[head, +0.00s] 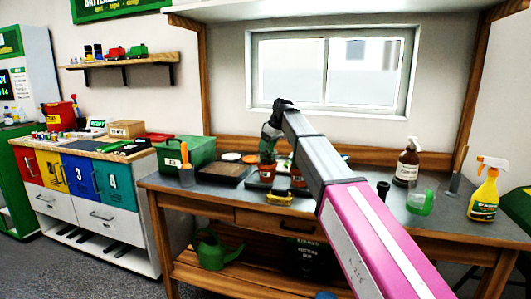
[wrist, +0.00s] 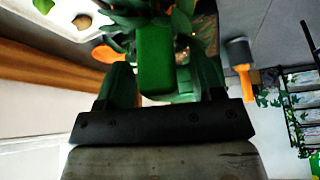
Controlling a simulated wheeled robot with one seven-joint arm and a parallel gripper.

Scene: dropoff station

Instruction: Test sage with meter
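My gripper (head: 269,132) hangs at the end of my arm above the small potted plants on the workbench. In the wrist view, a green block-shaped thing, apparently the meter (wrist: 156,58), stands between the fingers of my gripper (wrist: 160,80), which look closed on it. Green leaves (wrist: 125,20) crowd around its far end. In the head view, a leafy plant in a terracotta pot (head: 267,171) stands just below my gripper; I cannot read a label to tell whether it is sage. Any probe tip is hidden, so contact with soil cannot be told.
The workbench (head: 225,197) holds a green toolbox (head: 187,153), a dark tray (head: 224,172), a brown pump bottle (head: 407,163), a green cup (head: 420,202) and a yellow spray bottle (head: 485,190). A small yellow item (head: 279,197) is at the front edge. My arm hides part of the bench.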

